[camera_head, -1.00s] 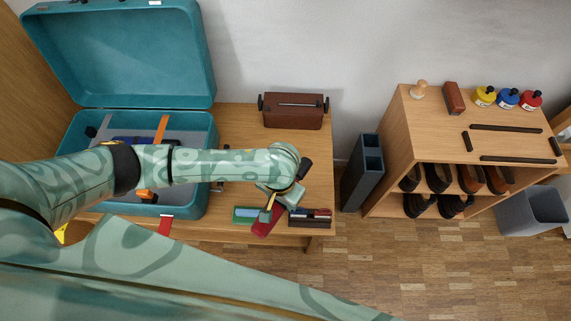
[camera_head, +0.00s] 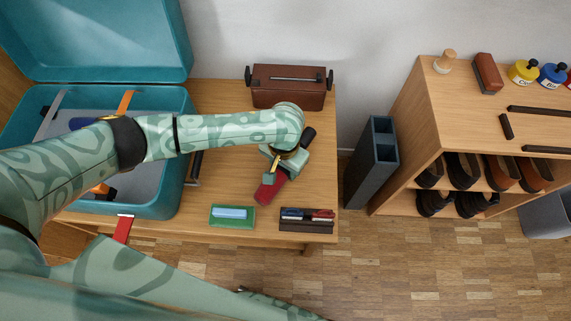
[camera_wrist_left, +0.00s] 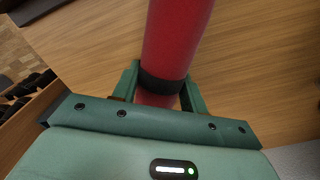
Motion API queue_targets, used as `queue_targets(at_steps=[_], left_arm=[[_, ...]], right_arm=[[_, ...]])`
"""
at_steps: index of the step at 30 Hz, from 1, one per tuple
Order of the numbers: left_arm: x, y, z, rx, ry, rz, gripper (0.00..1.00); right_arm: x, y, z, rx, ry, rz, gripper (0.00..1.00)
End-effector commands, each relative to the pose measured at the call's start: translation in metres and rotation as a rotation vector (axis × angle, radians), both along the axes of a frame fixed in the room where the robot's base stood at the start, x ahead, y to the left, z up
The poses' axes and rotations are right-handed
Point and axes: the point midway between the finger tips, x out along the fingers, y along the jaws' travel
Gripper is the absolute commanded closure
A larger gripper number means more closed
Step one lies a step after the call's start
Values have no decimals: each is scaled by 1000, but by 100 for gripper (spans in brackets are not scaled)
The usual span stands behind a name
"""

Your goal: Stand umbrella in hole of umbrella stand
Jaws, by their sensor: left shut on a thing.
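My left gripper (camera_head: 280,163) is shut on a red folded umbrella (camera_head: 267,191) with a black end (camera_head: 307,137). The umbrella is tilted, over the right part of the desk. In the left wrist view, the red umbrella (camera_wrist_left: 175,40) with a black band lies between the fingers of the gripper (camera_wrist_left: 160,88). The umbrella stand (camera_head: 370,175) is a dark grey-blue upright block with two square openings on top. It stands on the floor right of the desk, apart from the umbrella. My right gripper is not in view.
The desk holds an open teal suitcase (camera_head: 176,198), a brown box (camera_head: 289,93), a green tray (camera_head: 215,222) and a dark pen holder (camera_head: 306,228). A wooden shoe shelf (camera_head: 400,112) stands close to the right of the stand.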

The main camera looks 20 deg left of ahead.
Motion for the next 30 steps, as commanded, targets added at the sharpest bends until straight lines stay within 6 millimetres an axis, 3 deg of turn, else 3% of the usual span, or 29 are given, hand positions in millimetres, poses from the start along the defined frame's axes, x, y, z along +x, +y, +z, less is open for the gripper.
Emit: queue_targets(at_steps=[8,9,11,12,21,23,27,30], left_arm=[[0,0,1,0,-2,1,88],[0,0,0,0,-2,0,54],[0,0,0,0,-2,0,37],[0,0,0,0,-2,0,35],[0,0,2,1,-1,0,35],[0,0,11,1,-4,0,35],[1,0,44,0,-11,1,35],[2,0,71,1,-13,0,35]], right_arm=[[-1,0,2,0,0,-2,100],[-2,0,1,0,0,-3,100],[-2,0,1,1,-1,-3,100],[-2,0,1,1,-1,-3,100],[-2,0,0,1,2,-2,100],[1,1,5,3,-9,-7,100],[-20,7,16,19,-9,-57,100],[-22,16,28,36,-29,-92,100]])
